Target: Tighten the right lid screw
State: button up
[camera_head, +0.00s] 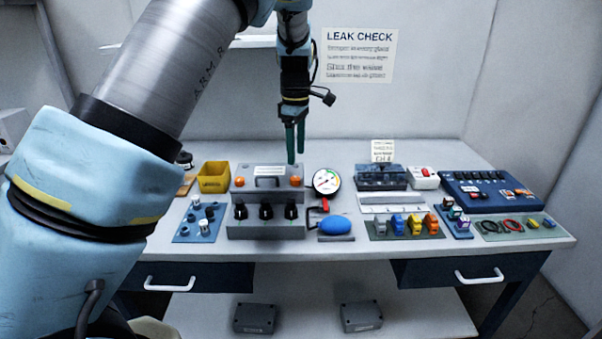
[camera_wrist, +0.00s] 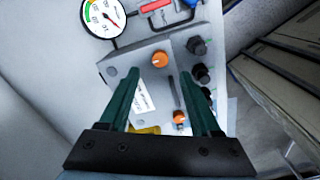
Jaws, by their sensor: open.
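A grey box with a lid (camera_head: 268,198) stands on the bench and has two orange knob-like screws on top. The right lid screw (camera_head: 296,181) shows below my fingertips, and in the wrist view it (camera_wrist: 158,58) lies between the finger ends. The left lid screw (camera_head: 239,181) also shows lower down in the wrist view (camera_wrist: 180,117). My gripper (camera_head: 295,157) points down with its two green fingers apart and empty. It hangs above the right screw, with no contact seen. In the wrist view, the gripper (camera_wrist: 160,73) frames the lid.
Black knobs (camera_head: 265,211) line the front of the box. A pressure gauge (camera_head: 327,181) and a red-handled valve (camera_head: 318,207) stand close on its right. A yellow bin (camera_head: 213,178) is on its left. A blue oval object (camera_head: 335,225) lies at the front.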

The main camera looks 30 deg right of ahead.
aim_at(295, 178)
notch_tip(295, 178, down, 8)
jog(key=shift+a+r+p, duration=0.1)
jog(key=shift+r+p, duration=0.1)
jog(key=shift+p, duration=0.55)
jog(key=shift+w, duration=0.1)
grip_shut()
